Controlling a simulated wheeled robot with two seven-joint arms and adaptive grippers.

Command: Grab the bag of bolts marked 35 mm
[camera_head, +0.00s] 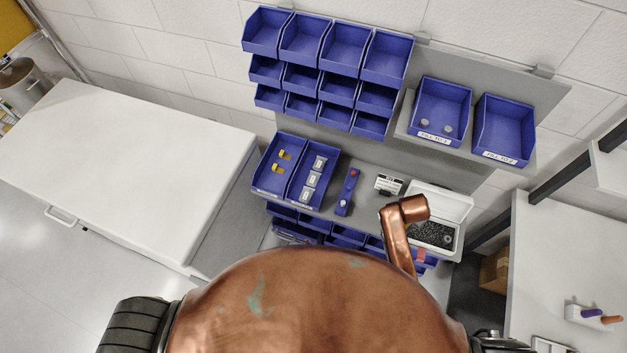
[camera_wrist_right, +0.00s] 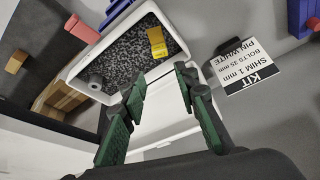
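Two blue bins stand on the bench in the head view. The right one (camera_head: 295,190) holds several small grey-and-white labelled packets (camera_head: 313,178); I cannot read their marks. The left one (camera_head: 262,178) holds yellow pieces (camera_head: 279,162). A kit card (camera_wrist_right: 243,65) reads shim 1 mm, bolts 35 mm, pin white. My right gripper (camera_wrist_right: 158,82) is open and empty, near the case's edge in the wrist view. My left gripper is in neither view.
A large copper-coloured body hides the lower middle of the head view. A blue holder (camera_head: 347,192) with coloured pegs stands beside the bins. Blue wall bins (camera_head: 322,70) hang behind. A white table (camera_head: 120,165) at left has a clear top.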

